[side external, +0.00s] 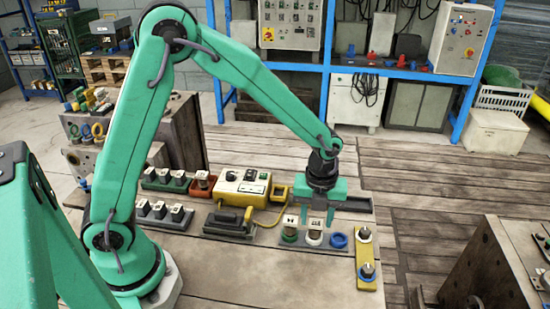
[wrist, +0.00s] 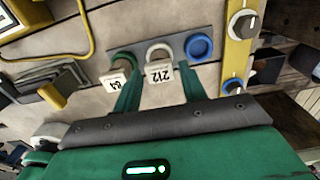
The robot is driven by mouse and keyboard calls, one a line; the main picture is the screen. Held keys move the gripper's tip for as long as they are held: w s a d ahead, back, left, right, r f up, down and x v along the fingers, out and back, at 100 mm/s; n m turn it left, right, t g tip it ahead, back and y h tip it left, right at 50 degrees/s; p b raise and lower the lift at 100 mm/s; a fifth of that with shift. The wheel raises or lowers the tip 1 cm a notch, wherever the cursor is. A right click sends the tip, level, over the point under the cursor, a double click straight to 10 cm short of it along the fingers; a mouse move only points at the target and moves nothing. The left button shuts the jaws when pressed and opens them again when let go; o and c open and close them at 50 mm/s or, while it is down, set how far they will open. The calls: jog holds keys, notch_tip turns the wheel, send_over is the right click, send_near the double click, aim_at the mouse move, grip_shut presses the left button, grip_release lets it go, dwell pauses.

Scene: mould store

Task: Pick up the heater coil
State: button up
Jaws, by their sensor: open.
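My gripper (side external: 318,218) is open, pointing down over a grey plate (side external: 272,237) with coloured ring seats. In the wrist view its two green fingers (wrist: 158,78) reach toward the tagged piece "212" (wrist: 159,71) in the white ring, with one finger on either side in the picture. I cannot tell whether they touch it. The piece tagged "64" (wrist: 117,80) stands in the green ring to the left. The blue ring (wrist: 199,47) to the right looks empty. No part is clearly recognisable as the heater coil; the tagged pieces' bodies are small and partly hidden.
A yellow strip (side external: 370,273) with knobs lies right of the plate. A yellow control box (side external: 242,188) with a cable stands behind left. Black holders with tagged pieces (side external: 160,212) are further left. The bench front (side external: 250,275) is clear.

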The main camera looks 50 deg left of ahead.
aim_at(315, 231)
jog(key=shift+f, duration=1.4)
jog(key=shift+c, duration=0.4)
jog(key=c, duration=0.7)
